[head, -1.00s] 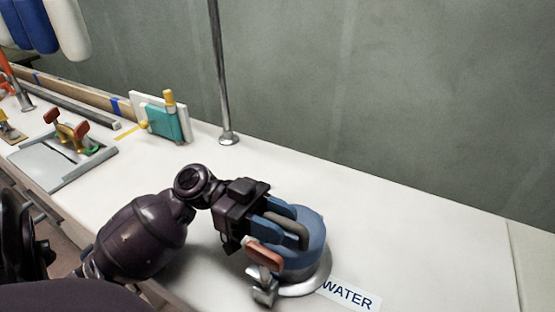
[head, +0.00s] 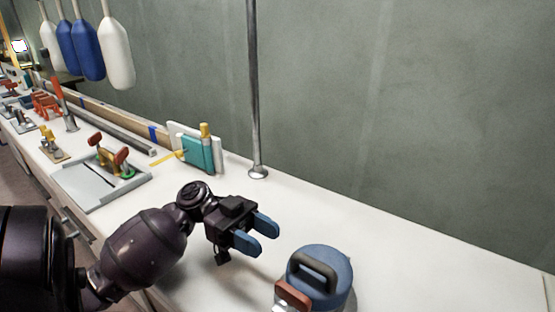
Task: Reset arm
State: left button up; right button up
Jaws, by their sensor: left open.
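My left gripper (head: 258,234) is open and empty, above the white counter. Its two blue fingers point right. It is to the left of a round blue cap (head: 328,268) with a dark grey handle and apart from it. A red lever (head: 292,294) shows at the front left of the cap. The lower part of the cap's fitting is cut off by the bottom edge of the picture. My right gripper is not in view.
A metal post (head: 254,100) stands behind the gripper. A teal block with a yellow piece (head: 198,154) and a grey tray with red-ended levers (head: 92,184) stand to the left. White and blue fenders (head: 114,54) hang at the upper left. The counter (head: 410,270) right of the cap is clear.

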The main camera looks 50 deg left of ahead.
pick_arm(q)
jog(key=shift+s+a, duration=0.2)
jog(key=shift+a, duration=0.5)
jog(key=shift+r, duration=0.1)
